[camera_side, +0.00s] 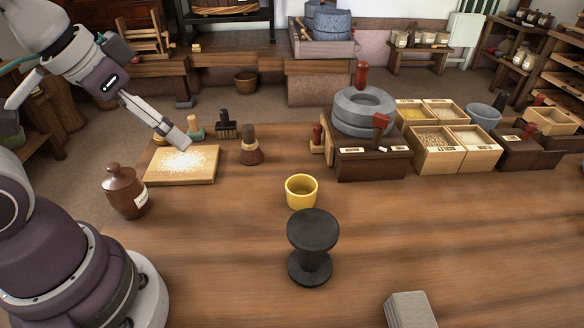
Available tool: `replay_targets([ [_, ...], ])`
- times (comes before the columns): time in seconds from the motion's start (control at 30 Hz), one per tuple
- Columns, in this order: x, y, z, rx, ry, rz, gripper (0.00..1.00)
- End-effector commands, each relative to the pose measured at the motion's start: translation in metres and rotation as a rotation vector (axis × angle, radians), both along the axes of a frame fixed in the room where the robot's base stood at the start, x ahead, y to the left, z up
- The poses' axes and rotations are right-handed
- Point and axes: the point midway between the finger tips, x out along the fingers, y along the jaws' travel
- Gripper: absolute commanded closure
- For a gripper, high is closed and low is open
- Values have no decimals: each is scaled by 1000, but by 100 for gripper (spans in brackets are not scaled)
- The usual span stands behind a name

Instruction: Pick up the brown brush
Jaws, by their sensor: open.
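The brown brush (252,154), with a dark rounded grip on top and a reddish-brown lower part, stands upright on the wooden table, just right of a board. My gripper (180,146) points down and to the right over the back of the board, left of the brush and apart from it. It is open, and no object shows in it. The gap between its fingers is hard to see from this side.
The board (208,178) bears white powder. Behind the brush stand a black brush (228,131) and a teal-based knob (195,132). A lidded jar (125,192), yellow cup (301,191) and black spool (313,232) stand nearer. A stone quern (350,120) is right.

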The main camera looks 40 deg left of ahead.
Motion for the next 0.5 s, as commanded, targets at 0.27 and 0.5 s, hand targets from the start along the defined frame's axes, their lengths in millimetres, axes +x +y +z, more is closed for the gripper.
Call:
replay_targets([
  [0.27, 4, 1, 1, -3, 4, 14, 26],
  [0.5, 83, 28, 1, -42, 61, 280, 26],
])
